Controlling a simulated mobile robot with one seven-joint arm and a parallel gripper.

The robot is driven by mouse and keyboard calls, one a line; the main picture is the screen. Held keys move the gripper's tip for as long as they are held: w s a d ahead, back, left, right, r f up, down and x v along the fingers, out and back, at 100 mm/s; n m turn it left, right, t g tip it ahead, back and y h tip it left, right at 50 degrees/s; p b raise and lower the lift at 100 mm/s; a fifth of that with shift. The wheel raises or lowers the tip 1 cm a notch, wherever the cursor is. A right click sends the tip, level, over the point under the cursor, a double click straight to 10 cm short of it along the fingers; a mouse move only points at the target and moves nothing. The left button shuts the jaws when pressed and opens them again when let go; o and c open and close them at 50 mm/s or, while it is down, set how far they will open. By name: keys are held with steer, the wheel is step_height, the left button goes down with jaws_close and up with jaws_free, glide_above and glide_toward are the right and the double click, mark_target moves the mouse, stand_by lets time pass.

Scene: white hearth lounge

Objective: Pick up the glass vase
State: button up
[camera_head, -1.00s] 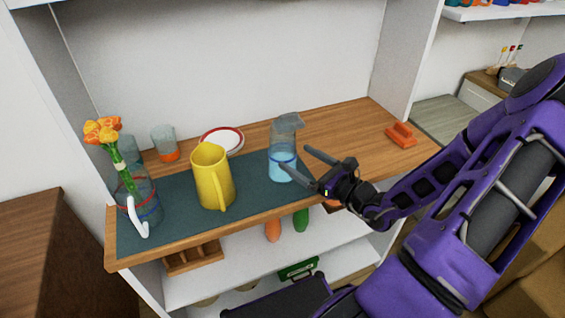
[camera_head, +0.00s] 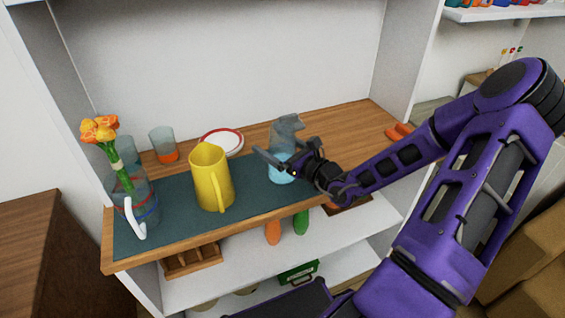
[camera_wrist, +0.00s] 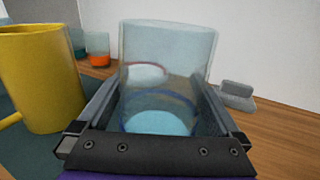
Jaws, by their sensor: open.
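A clear glass vase (camera_head: 286,128) with a blue band and pale blue base stands upright on the dark mat, right of the yellow pitcher (camera_head: 210,178). It fills the middle of the wrist view (camera_wrist: 168,50). My gripper (camera_head: 284,151) is open at the vase, with one finger on each side of it in the wrist view (camera_wrist: 158,100). I cannot tell whether the fingers touch the glass. The gripper partly hides the vase's middle in the head view.
The wooden shelf also holds a handled glass container (camera_head: 148,205) with orange flowers, an orange-based tumbler (camera_head: 163,146), a red-rimmed plate (camera_head: 222,139) and an orange block (camera_head: 398,131). The mat (camera_head: 180,215) has free room in front of the pitcher. Side panels bound the shelf.

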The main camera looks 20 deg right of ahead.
jaws_close()
stand_by(0.3)
